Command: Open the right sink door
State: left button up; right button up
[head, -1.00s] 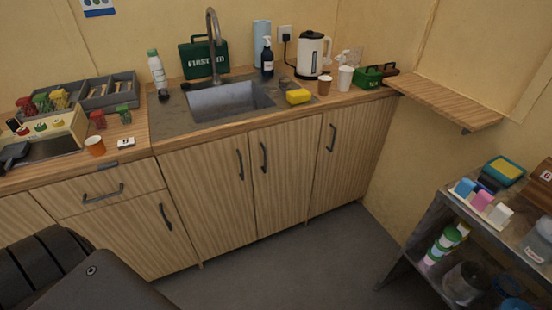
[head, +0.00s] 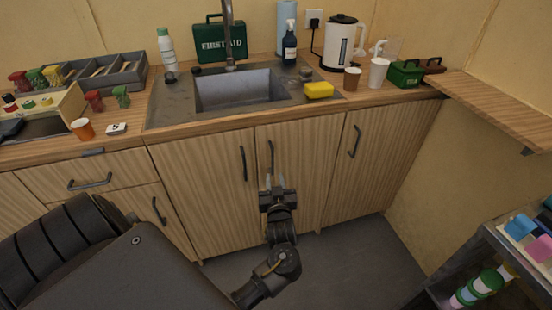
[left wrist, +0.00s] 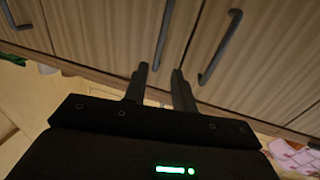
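The right sink door (head: 296,209) is a light wood panel under the sink and looks shut. Its dark upright bar handle (head: 270,157) is near the door's left edge. My left gripper (head: 275,183) is in front of this door, at the handle's lower end. In the left wrist view the gripper (left wrist: 160,76) is open, with a gap between its fingers. The handle (left wrist: 164,35) lines up with that gap. I cannot tell whether a finger touches it. My right gripper is not in view.
The left sink door (head: 205,190) has its handle (head: 243,163) close by on the left. Another cabinet door (head: 370,165) is on the right. The sink (head: 240,88) and counter are above. A shelf unit (head: 490,250) stands at lower right. Grey floor is clear below.

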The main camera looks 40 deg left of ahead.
aim_at(273, 160)
pick_arm(q)
jog(key=x, duration=0.6)
jog(key=shift+w+a+f, duration=0.1)
jog(key=shift+w, duration=0.1)
jog(key=x, duration=0.3)
jog(key=shift+w+a, duration=0.45)
grip_shut()
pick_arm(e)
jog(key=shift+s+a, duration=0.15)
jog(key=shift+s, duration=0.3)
